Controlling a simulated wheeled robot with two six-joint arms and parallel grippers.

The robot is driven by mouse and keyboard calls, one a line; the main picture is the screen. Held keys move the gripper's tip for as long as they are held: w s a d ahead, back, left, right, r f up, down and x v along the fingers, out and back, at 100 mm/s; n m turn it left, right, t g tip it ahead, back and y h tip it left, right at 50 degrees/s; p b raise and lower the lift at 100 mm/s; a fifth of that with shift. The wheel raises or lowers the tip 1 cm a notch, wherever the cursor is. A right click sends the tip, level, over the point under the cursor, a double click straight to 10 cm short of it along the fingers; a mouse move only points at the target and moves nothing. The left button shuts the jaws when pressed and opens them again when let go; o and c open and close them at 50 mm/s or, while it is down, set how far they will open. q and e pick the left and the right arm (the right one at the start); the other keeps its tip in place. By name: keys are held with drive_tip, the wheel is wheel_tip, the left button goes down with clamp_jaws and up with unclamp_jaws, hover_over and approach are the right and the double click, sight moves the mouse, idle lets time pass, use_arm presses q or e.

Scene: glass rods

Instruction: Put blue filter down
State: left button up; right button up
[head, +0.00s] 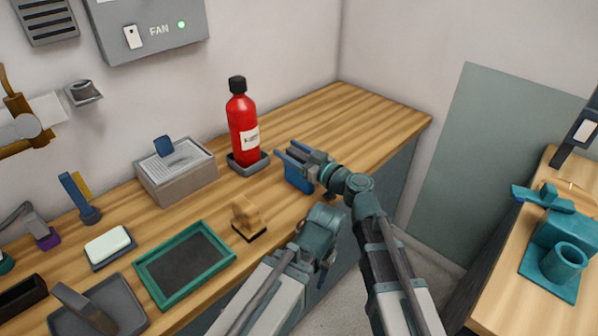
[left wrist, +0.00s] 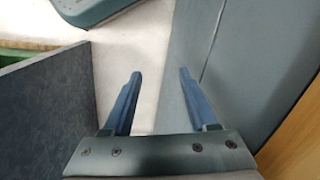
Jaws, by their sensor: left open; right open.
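A blue block (head: 298,180), which looks like the blue filter, is on the wooden counter to the right of the red bottle. In the left wrist view my left gripper (left wrist: 160,76) is open and empty above the pale floor.
A red bottle (head: 243,130) stands in a grey holder. A grey box (head: 178,183) with a slotted top has a small blue piece on it. A wooden stamp-like block (head: 247,216) and a green-framed tray (head: 227,256) are nearer. The counter's far right end is clear.

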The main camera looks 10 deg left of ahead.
clamp_jaws()
idle(1.4)
